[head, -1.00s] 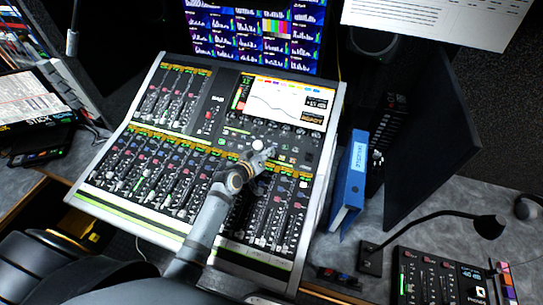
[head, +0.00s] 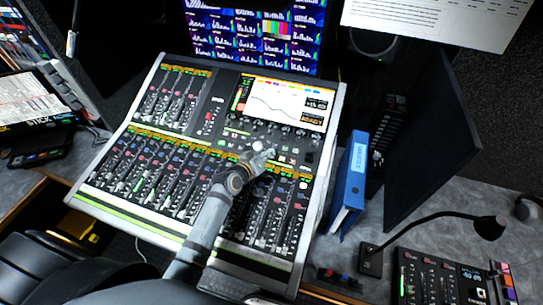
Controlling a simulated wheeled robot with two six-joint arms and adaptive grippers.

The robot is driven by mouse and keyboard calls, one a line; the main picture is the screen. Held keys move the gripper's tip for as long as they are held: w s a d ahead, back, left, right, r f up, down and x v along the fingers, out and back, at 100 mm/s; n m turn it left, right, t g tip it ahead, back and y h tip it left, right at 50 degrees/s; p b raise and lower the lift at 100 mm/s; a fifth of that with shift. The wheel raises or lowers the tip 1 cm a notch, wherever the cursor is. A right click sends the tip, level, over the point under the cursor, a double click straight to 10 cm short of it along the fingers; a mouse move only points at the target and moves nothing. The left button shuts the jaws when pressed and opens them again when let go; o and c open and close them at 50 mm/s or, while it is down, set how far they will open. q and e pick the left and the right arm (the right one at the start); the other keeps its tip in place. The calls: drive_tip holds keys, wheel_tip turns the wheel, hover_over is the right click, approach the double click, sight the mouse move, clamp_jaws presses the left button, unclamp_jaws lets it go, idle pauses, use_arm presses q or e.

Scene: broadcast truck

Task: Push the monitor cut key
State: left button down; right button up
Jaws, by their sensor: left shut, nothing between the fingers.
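The mixing console (head: 140,115) fills the middle of the head view, with rows of faders and a lit screen (head: 288,102) at its upper right. My left gripper (head: 268,152) is shut and empty. Its tips are over the small keys below the screen; I cannot tell whether they touch one. A few small lit keys (head: 287,160) show just right of the tips. The monitor cut key cannot be told apart at this size, and the gripper and wrist hide part of the panel. My right gripper is not in view.
A blue binder (head: 350,185) stands right of the console, with a dark monitor (head: 435,135) behind it. A multi-picture screen (head: 255,35) stands behind the console.

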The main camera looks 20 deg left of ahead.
use_arm(q)
drive_tip(key=shift+w+f+b, duration=0.2)
drive_tip(key=shift+f+b, duration=0.15)
drive_tip(key=shift+f, duration=0.05)
drive_tip(key=shift+w+f+b, duration=0.15)
drive_tip(key=shift+f+b, duration=0.3)
idle(0.6)
drive_tip(key=shift+r, duration=0.1)
drive_tip(key=shift+s+r+p, duration=0.25)
drive_tip(key=shift+r+p, duration=0.5)
drive_tip(key=shift+p, duration=0.15)
drive_tip(key=shift+s+r, duration=0.1)
